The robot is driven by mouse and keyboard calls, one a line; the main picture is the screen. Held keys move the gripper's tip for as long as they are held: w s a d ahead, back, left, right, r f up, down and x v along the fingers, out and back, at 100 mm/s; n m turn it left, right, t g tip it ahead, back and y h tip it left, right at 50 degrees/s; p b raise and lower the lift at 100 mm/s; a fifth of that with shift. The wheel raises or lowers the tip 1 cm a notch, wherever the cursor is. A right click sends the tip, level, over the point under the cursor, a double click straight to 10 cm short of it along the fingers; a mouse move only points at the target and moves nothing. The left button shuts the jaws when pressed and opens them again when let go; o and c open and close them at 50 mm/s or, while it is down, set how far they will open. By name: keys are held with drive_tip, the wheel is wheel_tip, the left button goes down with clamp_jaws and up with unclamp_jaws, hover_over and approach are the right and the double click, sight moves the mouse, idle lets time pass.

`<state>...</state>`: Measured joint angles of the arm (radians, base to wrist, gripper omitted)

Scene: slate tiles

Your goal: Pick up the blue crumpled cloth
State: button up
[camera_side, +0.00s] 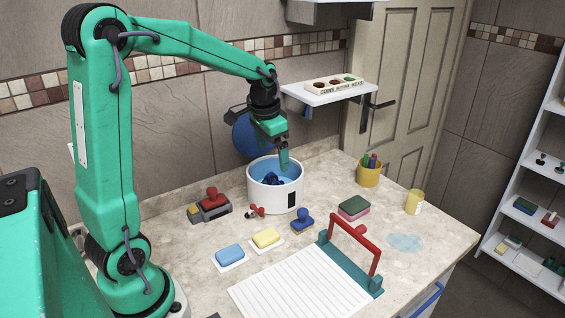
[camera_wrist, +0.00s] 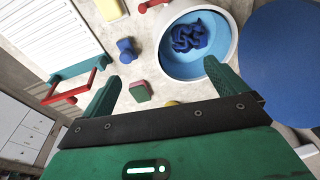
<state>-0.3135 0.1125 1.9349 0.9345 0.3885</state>
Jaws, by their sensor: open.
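The blue crumpled cloth (camera_side: 271,179) lies inside a white round bin (camera_side: 266,198) with a light blue inside. In the wrist view the cloth (camera_wrist: 190,35) is dark blue, folded in loops and fully visible on the bin's floor. My gripper (camera_side: 284,160) is open and empty, pointing down at the bin's opening in the side view. In the wrist view my gripper (camera_wrist: 160,76) has its right finger overlapping the bin's near rim and its left finger over the counter outside. The cloth is ahead of the fingertips, not between them.
A blue round disc (camera_side: 244,134) stands behind the bin. A wall shelf (camera_side: 330,94) hangs to its upper right. The counter's front right is mostly clear.

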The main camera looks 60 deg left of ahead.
drive_tip(key=g, duration=0.1)
hover_over(271, 182)
drive_tip(key=f, duration=0.7)
drive_tip(key=shift+s+d+f, duration=0.15)
drive_tip(key=shift+s+f, duration=0.05)
drive_tip(key=shift+f, duration=0.1)
drive_tip(key=shift+w+f, duration=0.15)
drive_tip(key=shift+f, duration=3.75)
drive_tip(key=c, duration=1.1)
drive_tip(key=shift+o, duration=0.2)
drive_tip(key=shift+r, duration=0.1)
wheel_tip(271, 182, up, 10)
